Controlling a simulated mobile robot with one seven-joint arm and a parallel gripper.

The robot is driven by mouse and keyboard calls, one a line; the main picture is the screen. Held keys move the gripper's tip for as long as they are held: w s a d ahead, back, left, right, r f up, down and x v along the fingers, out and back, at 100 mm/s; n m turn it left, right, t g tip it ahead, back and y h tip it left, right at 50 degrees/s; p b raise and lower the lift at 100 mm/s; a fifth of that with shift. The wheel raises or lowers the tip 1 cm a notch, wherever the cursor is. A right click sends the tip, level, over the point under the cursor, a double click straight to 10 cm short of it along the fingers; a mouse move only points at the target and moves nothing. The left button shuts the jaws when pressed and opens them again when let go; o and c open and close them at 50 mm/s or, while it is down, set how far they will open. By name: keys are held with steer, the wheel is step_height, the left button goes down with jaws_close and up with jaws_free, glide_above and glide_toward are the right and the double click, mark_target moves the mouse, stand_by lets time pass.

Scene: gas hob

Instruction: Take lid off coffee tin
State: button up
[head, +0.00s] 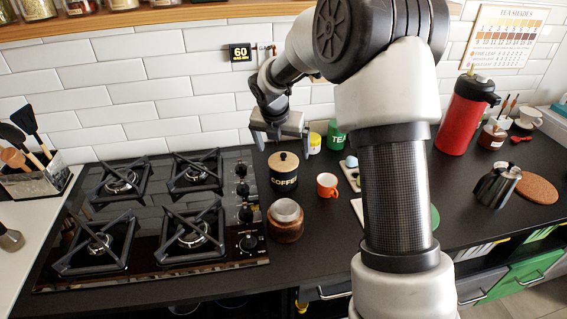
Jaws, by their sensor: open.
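The black coffee tin (284,181) stands upright on the dark counter, right of the hob, with its lettering facing me. Its pale wooden lid (284,160) with a small dark knob sits on top. My gripper (279,146) is above and just behind the tin in the picture, open, with its fingers pointing down. I see nothing between the fingers. Whether a finger touches the lid, I cannot tell.
The gas hob (160,215) lies left of the tin. An orange mug (327,186), a wooden jar (286,222), a green tea tin (337,136) and a yellow-labelled jar (314,142) stand close around. A red flask (462,118) and a metal jug (497,186) are farther right.

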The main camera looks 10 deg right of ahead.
mark_target(283, 155)
steer(key=x, duration=0.2)
steer(key=b+x, duration=0.1)
steer(key=x, duration=0.2)
steer(key=shift+w+a, duration=0.2)
steer(key=shift+r, duration=0.1)
steer(key=c, duration=1.2)
